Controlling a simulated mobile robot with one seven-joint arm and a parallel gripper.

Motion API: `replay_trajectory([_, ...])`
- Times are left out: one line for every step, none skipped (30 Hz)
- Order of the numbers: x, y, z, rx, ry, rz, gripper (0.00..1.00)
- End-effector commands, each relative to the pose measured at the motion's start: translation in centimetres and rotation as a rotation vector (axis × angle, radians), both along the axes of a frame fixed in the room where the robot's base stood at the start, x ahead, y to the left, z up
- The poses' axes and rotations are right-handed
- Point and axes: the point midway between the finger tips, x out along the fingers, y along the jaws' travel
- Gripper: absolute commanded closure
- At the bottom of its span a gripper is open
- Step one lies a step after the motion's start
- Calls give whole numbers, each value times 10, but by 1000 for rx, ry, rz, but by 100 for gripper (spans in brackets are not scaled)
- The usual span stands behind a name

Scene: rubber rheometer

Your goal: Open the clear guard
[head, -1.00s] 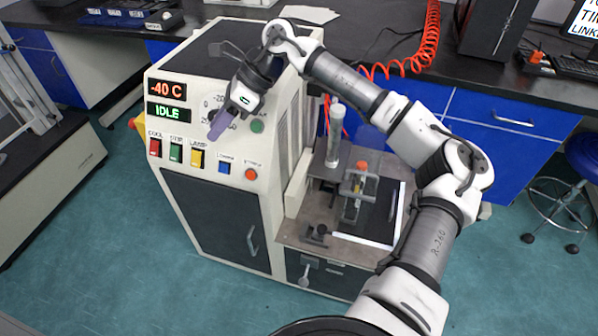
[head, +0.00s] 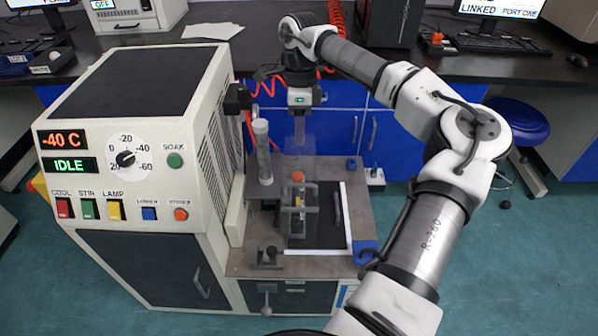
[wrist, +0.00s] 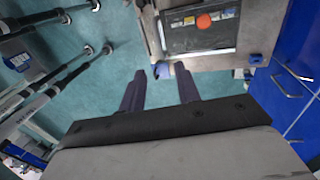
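The clear guard looks like a faint see-through panel (head: 297,160) at the back of the test bed, in the head view. Its edges are hard to make out, and I cannot tell how far it is open. My gripper (head: 299,138) hangs above and behind the bed, fingers pointing down, in front of the blue cabinets. In the wrist view my gripper (wrist: 160,80) has its two dark fingers apart, with nothing between them. The bed's dark plate (wrist: 190,38) lies beyond the fingertips there. I see no contact between fingers and guard.
The control cabinet (head: 130,150), reading -40 C and IDLE, stands left. A dark bench (head: 440,85) runs behind.

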Motion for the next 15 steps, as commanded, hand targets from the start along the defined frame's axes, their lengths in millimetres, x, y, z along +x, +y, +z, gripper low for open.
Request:
replay_trajectory([-2,0,-6,1,1,1,67])
replay_trajectory([-3,1,-10,1,2,2,67])
replay_trajectory([-4,1,-17,1,3,2,67])
replay_trajectory([-6,1,-23,3,4,3,67])
replay_trajectory([-7,1,-28,4,4,2,67])
replay_trajectory([-8,1,-37,3,3,3,67])
replay_trajectory([-10,1,-43,4,4,2,67])
replay_trajectory([-12,1,-50,5,4,3,67])
replay_trajectory([-13,1,-58,5,4,2,67])
replay_trajectory([-14,1,-65,3,4,1,67])
replay_trajectory([-16,2,-71,5,4,2,67])
replay_trajectory([-18,2,-79,5,4,3,67])
replay_trajectory([-18,2,-85,5,3,2,67])
replay_trajectory([-19,2,-90,5,3,2,67])
replay_trajectory([-21,2,-97,5,3,2,67])
